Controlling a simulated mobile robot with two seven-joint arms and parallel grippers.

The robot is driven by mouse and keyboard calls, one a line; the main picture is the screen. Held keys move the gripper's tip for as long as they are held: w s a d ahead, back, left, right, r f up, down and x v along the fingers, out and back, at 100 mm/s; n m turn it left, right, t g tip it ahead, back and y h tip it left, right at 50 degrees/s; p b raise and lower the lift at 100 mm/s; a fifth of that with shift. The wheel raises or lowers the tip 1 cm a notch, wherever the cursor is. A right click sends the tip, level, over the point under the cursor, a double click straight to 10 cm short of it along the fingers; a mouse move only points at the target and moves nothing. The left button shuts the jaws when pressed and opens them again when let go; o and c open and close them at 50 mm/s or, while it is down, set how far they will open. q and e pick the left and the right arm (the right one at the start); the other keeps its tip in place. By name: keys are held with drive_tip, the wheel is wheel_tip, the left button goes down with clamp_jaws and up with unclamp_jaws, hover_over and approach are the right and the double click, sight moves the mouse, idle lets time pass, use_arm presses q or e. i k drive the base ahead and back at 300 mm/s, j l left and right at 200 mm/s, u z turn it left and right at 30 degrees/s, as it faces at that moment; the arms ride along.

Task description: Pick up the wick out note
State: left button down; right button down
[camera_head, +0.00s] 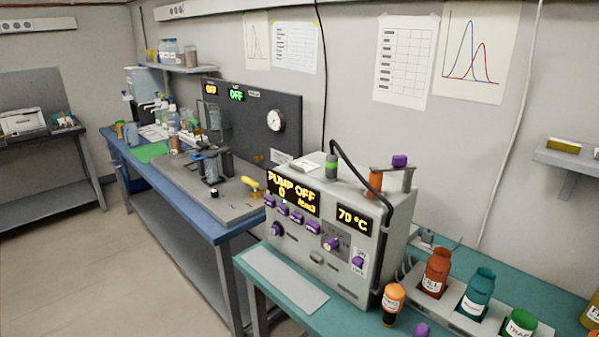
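I cannot make out a note reading "wick out" in this view; any such writing is too small to read. A grey instrument box (327,260) stands on the green bench, with lit displays reading "PUMP OFF" and "70 °C". A small white piece (308,166) lies on its top at the left, and a small white label (280,156) shows just behind it. A dark capped cylinder with a green band (331,167) and an orange fitting (375,181) stand on the box top. Neither of my grippers is in view.
A holder with an orange-brown bottle (436,271), a teal bottle (477,294) and a green-topped jar (519,325) sits right of the box. An orange-capped bottle (393,302) stands in front. A blue bench (205,223) with apparatus is at left. Open floor (75,270) lies further left.

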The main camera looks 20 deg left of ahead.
sight(305, 166)
drive_tip(key=i+j, duration=0.15)
drive_tip(key=j, duration=0.2)
drive_tip(key=i+j+u, duration=0.15)
drive_tip(key=j, duration=0.2)
drive_tip(key=i+j, duration=0.1)
drive_tip(key=j, duration=0.2)
drive_tip(key=i+j+u, duration=0.1)
drive_tip(key=j, duration=0.25)
